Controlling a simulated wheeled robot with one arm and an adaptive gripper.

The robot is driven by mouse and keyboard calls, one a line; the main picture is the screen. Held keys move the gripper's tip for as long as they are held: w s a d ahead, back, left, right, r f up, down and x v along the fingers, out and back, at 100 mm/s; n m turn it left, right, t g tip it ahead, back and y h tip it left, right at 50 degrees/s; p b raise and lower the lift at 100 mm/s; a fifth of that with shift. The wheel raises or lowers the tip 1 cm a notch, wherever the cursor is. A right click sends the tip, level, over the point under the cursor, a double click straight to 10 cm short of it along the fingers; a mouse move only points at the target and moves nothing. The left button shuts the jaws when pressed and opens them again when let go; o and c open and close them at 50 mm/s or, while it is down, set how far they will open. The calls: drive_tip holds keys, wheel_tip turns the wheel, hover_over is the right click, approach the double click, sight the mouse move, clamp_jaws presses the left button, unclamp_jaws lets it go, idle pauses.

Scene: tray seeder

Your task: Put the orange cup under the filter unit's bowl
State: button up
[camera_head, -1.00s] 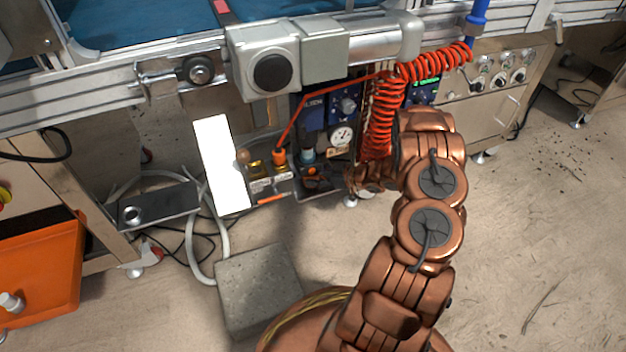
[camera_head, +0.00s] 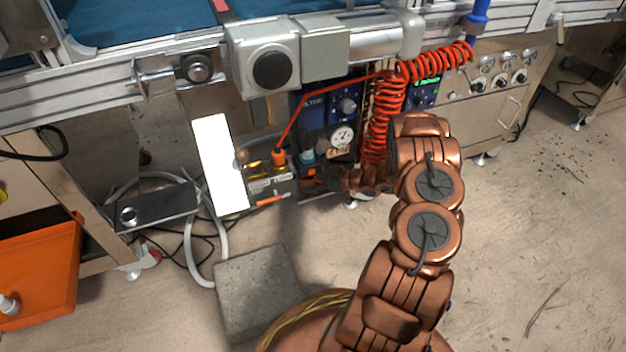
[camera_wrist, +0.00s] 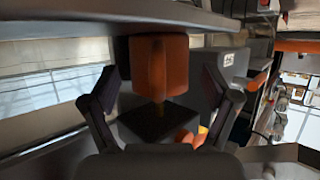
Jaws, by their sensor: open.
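In the wrist view, an orange cup-like body (camera_wrist: 158,65) sits between and beyond the two dark fingers of my gripper (camera_wrist: 160,80). The fingers are spread, with a visible gap on each side of it. In the head view my gripper (camera_head: 322,181) is low in front of the machine, small and partly hidden by my wrist. A small orange patch beside its fingers may be the cup. The blue filter panel (camera_head: 313,102) stands above and behind, with a pale bluish bowl-like part (camera_head: 307,156) below it. I cannot tell whether cup and bowl line up.
A bottle-like unit with an orange cap (camera_head: 279,157) and red hose stands left of my gripper. A white upright panel (camera_head: 220,165) is farther left. A coiled red hose (camera_head: 380,120) hangs close to my arm. A round gauge (camera_head: 342,136) sits behind.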

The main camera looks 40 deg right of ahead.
drive_tip(key=shift+r, duration=0.15)
drive_tip(key=shift+s+d+r, duration=0.15)
drive_tip(key=shift+s+r, duration=0.05)
drive_tip(key=shift+r, duration=0.05)
drive_tip(key=p+v, duration=0.4)
drive_tip(key=v, duration=0.7)
drive_tip(key=shift+s, duration=0.2)
drive_tip(key=shift+s, duration=0.1)
